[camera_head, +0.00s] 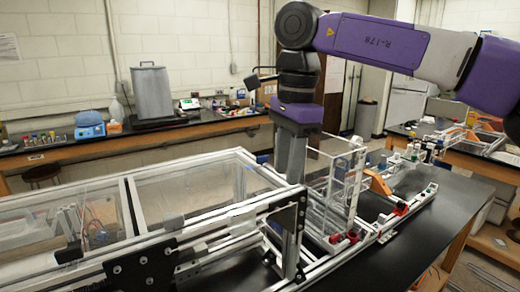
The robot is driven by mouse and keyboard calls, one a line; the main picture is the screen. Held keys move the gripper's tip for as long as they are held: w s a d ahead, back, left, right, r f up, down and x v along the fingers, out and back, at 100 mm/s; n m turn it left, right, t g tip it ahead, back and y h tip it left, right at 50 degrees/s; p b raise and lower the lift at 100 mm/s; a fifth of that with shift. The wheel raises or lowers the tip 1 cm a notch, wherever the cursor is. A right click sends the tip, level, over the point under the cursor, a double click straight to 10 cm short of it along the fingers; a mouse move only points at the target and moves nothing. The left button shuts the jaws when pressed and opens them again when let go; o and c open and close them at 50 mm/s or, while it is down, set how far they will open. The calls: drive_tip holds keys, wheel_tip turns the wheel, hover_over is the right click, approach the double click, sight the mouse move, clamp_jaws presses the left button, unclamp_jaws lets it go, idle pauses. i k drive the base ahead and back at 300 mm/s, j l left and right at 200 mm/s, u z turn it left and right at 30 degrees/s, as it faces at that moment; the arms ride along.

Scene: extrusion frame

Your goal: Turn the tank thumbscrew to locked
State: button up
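My gripper (291,178) hangs straight down from my purple and grey arm, at the right end of the long clear-walled enclosure. Its grey lower end overlaps the aluminium frame in the picture. I cannot make out separate fingertips or whether it touches anything. A clear tank-like box (340,185) with white edges stands just right of the gripper. Small red parts (338,238) sit at its foot, and another red part (401,208) sits farther right on the rail. I cannot tell which part, if any, is the tank thumbscrew, or how it is turned.
The extrusion frame (215,230) with black plates fills the front left. An orange curved handle (377,182) stands right of the clear box. The black tabletop (420,240) is bare at the right. A back bench (120,140) holds a grey box-shaped device (152,92).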

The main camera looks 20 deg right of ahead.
sight(260, 160)
drive_tip(key=i, duration=0.85)
